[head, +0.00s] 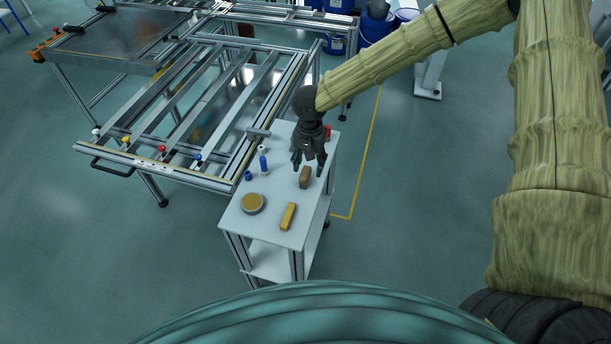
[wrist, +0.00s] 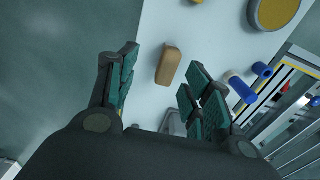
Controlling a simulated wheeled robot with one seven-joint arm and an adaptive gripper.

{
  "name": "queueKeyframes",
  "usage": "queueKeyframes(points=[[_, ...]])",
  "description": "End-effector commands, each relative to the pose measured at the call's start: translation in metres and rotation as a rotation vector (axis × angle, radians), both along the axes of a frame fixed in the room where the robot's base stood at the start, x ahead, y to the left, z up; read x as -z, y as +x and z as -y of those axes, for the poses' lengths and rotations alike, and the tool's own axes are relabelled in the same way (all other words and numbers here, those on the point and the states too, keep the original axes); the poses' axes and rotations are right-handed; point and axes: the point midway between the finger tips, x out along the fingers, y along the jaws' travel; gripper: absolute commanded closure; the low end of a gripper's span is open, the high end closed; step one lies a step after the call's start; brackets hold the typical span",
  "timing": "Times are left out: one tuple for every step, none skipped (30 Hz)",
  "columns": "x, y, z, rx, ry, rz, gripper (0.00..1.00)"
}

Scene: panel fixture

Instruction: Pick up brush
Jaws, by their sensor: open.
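A brown block-like object (head: 305,178), which looks like the brush, lies on the small white table (head: 270,230). It also shows in the wrist view (wrist: 168,65), between and beyond the fingertips; no bristles are visible. My gripper (head: 309,167) is open and empty, pointing down at the table just behind and above the brown object. In the wrist view its two teal-padded fingers (wrist: 158,76) are spread to either side of the brown object, apart from it.
A yellow bar (head: 288,216), a round yellow-topped tin (head: 252,203), a blue-and-white bottle (head: 263,160), a small blue piece (head: 248,175) and a red item (head: 328,131) share the table. A metal frame fixture (head: 190,110) stands close at left.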

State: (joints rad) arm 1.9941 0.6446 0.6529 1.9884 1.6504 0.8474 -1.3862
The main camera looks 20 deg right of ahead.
Motion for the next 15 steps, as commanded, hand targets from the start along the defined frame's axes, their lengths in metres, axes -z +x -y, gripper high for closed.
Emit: queueKeyframes(points=[[0.007, 0.004, -0.001, -0.001, -0.001, -0.003, 0.5], [0.009, 0.005, -0.002, -0.002, -0.002, -0.005, 0.5], [0.013, 0.006, -0.002, -0.002, -0.001, -0.007, 0.5], [0.015, 0.007, -0.003, -0.003, -0.002, -0.008, 0.5], [0.016, 0.008, -0.003, -0.003, -0.002, -0.008, 0.5], [0.019, 0.009, -0.003, -0.003, -0.002, -0.009, 0.5], [0.022, 0.01, -0.004, -0.004, -0.002, -0.009, 0.5], [0.025, 0.01, -0.004, -0.004, -0.003, -0.01, 0.5], [0.029, 0.01, -0.004, -0.004, -0.003, -0.01, 0.5], [0.032, 0.011, -0.004, -0.004, -0.002, -0.009, 0.5], [0.035, 0.012, -0.004, -0.003, -0.002, -0.009, 0.5], [0.04, 0.013, -0.005, -0.002, -0.002, -0.01, 0.5], [0.044, 0.013, -0.005, -0.002, -0.002, -0.011, 0.5], [0.048, 0.014, -0.005, -0.002, -0.002, -0.011, 0.5], [0.053, 0.014, -0.006, -0.003, -0.003, -0.01, 0.5]])
